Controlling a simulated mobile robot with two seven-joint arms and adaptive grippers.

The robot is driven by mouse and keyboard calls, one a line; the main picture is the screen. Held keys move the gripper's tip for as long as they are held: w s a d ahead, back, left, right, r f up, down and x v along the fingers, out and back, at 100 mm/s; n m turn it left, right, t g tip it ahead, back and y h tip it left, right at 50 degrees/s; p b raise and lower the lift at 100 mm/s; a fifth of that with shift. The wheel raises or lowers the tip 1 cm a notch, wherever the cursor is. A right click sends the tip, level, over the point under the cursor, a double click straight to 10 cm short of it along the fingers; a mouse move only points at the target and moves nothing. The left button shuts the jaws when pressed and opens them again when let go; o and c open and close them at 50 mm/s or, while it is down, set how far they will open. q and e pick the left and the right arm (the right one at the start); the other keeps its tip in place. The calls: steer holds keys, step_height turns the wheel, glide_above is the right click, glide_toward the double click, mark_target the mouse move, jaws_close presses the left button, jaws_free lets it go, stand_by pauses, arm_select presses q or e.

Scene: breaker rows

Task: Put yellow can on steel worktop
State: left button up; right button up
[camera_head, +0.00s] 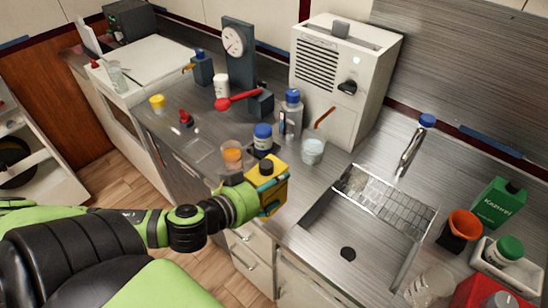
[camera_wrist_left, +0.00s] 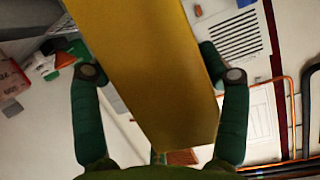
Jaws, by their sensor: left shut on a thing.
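The yellow can (camera_head: 264,200) is a boxy yellow container with a black cap. My left gripper (camera_head: 268,182) is shut on it, with green fingers on its sides. In the left wrist view the can (camera_wrist_left: 155,75) fills the middle, tilted in the picture, between the two fingers. In the head view it shows in front of the front edge of the steel worktop (camera_head: 312,182), left of the sink. Whether it touches the worktop cannot be told. My right gripper is not in view.
The sink (camera_head: 335,235) with a drying rack (camera_head: 385,200) lies to the right. Behind the can stand a blue-capped jar (camera_head: 262,140), an orange-filled glass (camera_head: 232,156), a glass beaker (camera_head: 312,150) and a bottle (camera_head: 290,118). A bare strip of worktop lies between can and sink.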

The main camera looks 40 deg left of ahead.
mark_target(250, 178)
arm_select(q)
steer(key=shift+s+a+r+m+h+p, duration=0.2)
steer(key=shift+a+r+m+h+p, duration=0.1)
steer(key=shift+a+r+m+h, duration=0.15)
steer(key=shift+s+a+r+m+h+p, duration=0.2)
steer(key=shift+a+r+m+h+p, duration=0.15)
steer(key=shift+a+h, duration=0.15)
steer(key=shift+s+a+r+h, duration=0.1)
steer(key=shift+a+h, duration=0.05)
steer(key=shift+h, duration=0.1)
steer(key=shift+s+a+r+m+g+h+p, duration=0.1)
steer(key=shift+a+r+m+g+h+p, duration=0.3)
steer(key=shift+m+p, duration=0.3)
steer(key=shift+s+a+m+h+p, duration=0.1)
steer(key=shift+s+m+h+p, duration=0.15)
steer(key=shift+h, duration=0.25)
steer(key=shift+s+a+f+m+h, duration=0.15)
steer(key=shift+a+f+m+h, duration=0.05)
steer(key=shift+m+h, duration=0.15)
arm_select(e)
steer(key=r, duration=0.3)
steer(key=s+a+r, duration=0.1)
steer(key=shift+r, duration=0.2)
